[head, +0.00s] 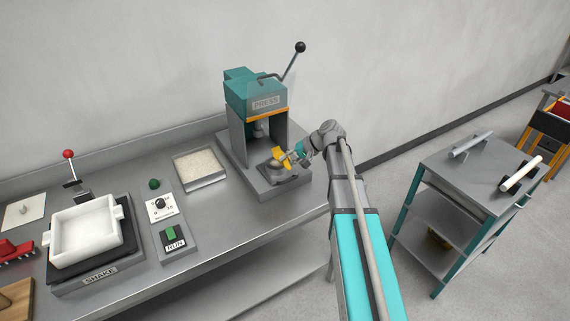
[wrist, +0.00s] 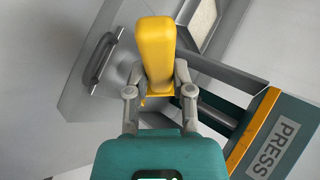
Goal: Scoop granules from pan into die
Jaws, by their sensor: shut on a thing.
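The pan (head: 201,168) is a shallow grey tray of pale granules on the bench, left of the press. Part of it also shows at the top of the wrist view (wrist: 204,12). The die (head: 285,178) appears as a small grey piece on the press base, partly covered by the scoop and gripper. My gripper (head: 297,156) is shut on a yellow scoop (head: 281,154), which is just above the die at the front of the press. In the wrist view the yellow scoop (wrist: 155,45) stands between my fingers (wrist: 160,92). Whether it holds granules is hidden.
The teal press (head: 257,97) with its raised lever stands close behind the scoop. A shaker with a white tray (head: 87,230) and control boxes (head: 172,238) are at left on the bench. A grey cart (head: 470,170) stands at right, with open floor between.

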